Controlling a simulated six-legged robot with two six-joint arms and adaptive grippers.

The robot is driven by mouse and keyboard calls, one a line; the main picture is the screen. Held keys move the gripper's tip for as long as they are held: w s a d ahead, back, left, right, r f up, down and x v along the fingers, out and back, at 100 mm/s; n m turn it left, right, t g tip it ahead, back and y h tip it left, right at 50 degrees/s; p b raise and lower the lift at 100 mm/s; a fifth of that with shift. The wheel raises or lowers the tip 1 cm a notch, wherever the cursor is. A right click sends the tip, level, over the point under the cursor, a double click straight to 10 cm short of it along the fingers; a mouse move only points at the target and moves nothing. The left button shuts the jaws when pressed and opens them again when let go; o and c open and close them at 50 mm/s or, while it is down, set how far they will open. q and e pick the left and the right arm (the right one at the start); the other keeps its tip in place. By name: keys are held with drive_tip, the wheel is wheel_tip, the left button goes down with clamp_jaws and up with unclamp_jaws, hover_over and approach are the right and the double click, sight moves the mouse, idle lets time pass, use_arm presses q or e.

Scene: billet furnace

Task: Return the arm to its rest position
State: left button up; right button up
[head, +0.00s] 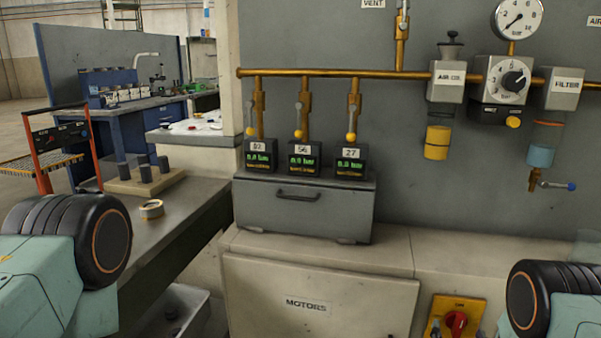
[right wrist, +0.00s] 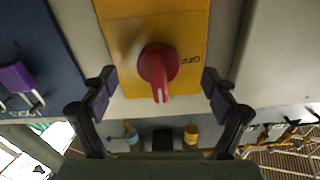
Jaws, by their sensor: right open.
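My right gripper (right wrist: 159,87) is open in the right wrist view, with one dark finger on each side of the picture. Between and beyond the fingers is a red rotary switch (right wrist: 157,66) on a yellow plate (right wrist: 130,30). Neither finger appears to touch the switch; the exact gap cannot be told. In the head view the red switch (head: 456,323) and its yellow plate (head: 470,305) are at the bottom, left of my right arm. My right arm's teal link and black joint fill the bottom right corner. My left arm's joint shows at lower left, but its gripper is out of view.
A grey cabinet marked MOTORS (head: 310,285) stands ahead, with a grey box (head: 300,212) and three small gauges on top. A brass pipe (head: 330,73) with valves runs along the wall panel. A workbench (head: 190,205) with dark cylinders on a board (head: 130,187) stands left.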

drive_tip(key=shift+n, duration=0.7)
drive_tip(key=shift+s, duration=0.1)
